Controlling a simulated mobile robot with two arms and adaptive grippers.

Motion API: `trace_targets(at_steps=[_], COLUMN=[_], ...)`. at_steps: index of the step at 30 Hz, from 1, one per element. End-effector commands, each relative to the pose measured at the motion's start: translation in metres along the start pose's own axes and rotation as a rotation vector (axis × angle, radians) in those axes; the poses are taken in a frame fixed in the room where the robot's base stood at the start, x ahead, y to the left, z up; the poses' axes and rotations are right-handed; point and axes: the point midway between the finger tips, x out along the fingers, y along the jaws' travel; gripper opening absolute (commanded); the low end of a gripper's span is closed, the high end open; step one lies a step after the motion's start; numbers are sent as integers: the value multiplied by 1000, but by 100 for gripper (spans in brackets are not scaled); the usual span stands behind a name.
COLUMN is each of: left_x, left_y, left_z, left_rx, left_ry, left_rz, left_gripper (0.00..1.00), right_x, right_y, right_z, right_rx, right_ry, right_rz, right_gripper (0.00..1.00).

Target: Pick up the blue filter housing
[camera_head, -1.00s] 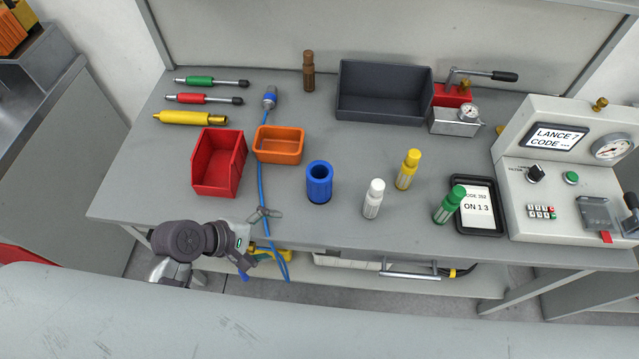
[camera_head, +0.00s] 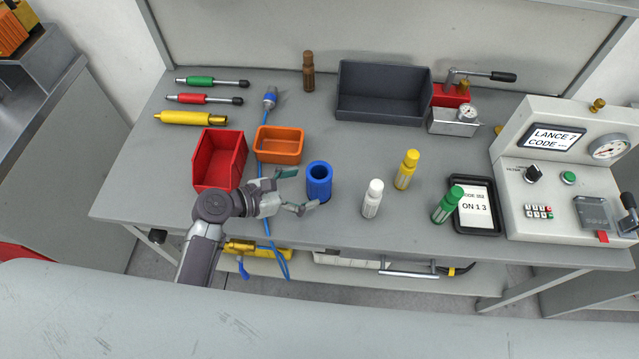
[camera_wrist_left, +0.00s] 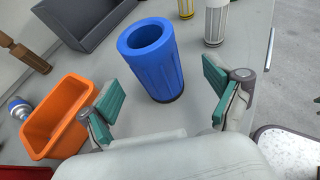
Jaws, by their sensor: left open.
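The blue filter housing (camera_head: 319,182) is a hollow blue cylinder standing upright on the grey table. My left gripper (camera_head: 301,191) is open just left of it, with its fingers pointing toward it. In the left wrist view the housing (camera_wrist_left: 152,62) stands ahead of the two green-padded fingertips (camera_wrist_left: 160,92), roughly between their lines. The fingers look apart from the housing, and nothing is held. My right gripper is not in view.
An orange bin (camera_head: 279,146) and a red bin (camera_head: 217,160) stand behind and left of my left gripper. A white bottle (camera_head: 372,199), a yellow bottle (camera_head: 406,170) and a green bottle (camera_head: 447,205) stand to the right. A dark tray (camera_head: 384,95) is at the back.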

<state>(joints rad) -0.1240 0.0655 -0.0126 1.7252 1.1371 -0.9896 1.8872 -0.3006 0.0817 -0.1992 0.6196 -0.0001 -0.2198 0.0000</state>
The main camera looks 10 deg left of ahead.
Motion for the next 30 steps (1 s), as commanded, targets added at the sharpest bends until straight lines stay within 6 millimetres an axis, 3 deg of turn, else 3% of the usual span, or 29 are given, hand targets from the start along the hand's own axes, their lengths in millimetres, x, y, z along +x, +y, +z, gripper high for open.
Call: trace_targets(at_steps=[5,12,22,30], left_x=[14,48,55,55], left_y=[2,6,6,6], left_z=[1,-1,-2,-2], left_rx=[0,0,1,1], left_ry=[-1,-1,1,1], left_rz=[-2,-1,0,0], left_gripper=[91,91,91,46], right_x=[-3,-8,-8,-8], right_y=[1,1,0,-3], right_z=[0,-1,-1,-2], right_rx=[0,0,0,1], right_ry=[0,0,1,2], right_rz=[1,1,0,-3], right_gripper=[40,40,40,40])
